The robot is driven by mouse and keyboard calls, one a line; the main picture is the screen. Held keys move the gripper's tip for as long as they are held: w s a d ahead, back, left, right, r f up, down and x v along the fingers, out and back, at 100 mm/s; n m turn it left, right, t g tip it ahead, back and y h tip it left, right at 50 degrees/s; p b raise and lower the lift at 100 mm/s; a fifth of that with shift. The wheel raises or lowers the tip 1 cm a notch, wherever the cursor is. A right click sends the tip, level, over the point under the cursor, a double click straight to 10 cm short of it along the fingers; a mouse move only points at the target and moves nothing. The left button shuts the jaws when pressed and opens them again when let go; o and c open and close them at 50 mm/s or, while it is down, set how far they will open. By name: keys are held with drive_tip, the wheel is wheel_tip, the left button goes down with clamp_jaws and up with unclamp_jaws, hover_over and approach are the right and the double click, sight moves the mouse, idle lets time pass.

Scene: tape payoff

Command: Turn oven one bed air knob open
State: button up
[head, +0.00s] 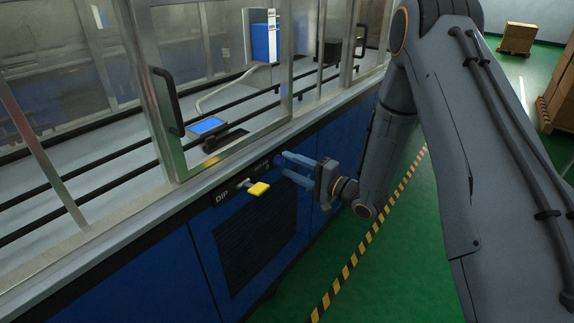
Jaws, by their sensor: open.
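A yellow lever handle (258,189) sticks out from the dark control strip (232,192) along the top of the blue cabinet front, right of a label reading "DIP" (222,197). A second label lies farther right on the strip, too small to read. My gripper (284,167) is just right of and beyond the yellow handle, with its fingers pointing at the strip. Its two fingers are apart with nothing visible between them. I cannot tell whether the fingertips touch the strip. No oven one bed air knob can be made out for sure; one may be hidden at the fingertips.
A glazed metal-framed enclosure with a black door handle (168,101) stands above the cabinet. Inside are black rails and a small blue screen (207,125). A black vent grille (258,238) is below the strip. Green floor with a yellow-black stripe (366,243) is clear.

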drive_tip(key=v, duration=0.5)
drive_tip(key=shift+s+d, duration=0.2)
drive_tip(key=w+d+n+h, duration=0.2)
drive_tip(key=d+n+h, duration=0.1)
drive_tip(key=d+h, duration=0.55)
drive_tip(key=s+d+r+n+g+h, duration=0.1)
drive_tip(key=s+d+r+g+h, duration=0.15)
drive_tip(key=s+d+h, duration=0.35)
drive_tip(key=s+r+n+g, duration=0.2)
drive_tip(key=s+g, duration=0.2)
drive_tip(key=s, duration=0.8)
drive_tip(key=s+r+n+g+p, duration=0.1)
drive_tip(key=s+g, duration=0.3)
drive_tip(key=s, duration=0.8)
drive_tip(key=shift+a+r+n, duration=0.4)
drive_tip(key=shift+a+r, duration=0.05)
drive_tip(key=shift+r, duration=0.05)
drive_tip(key=shift+s+g, duration=0.1)
drive_tip(key=shift+g, duration=0.15)
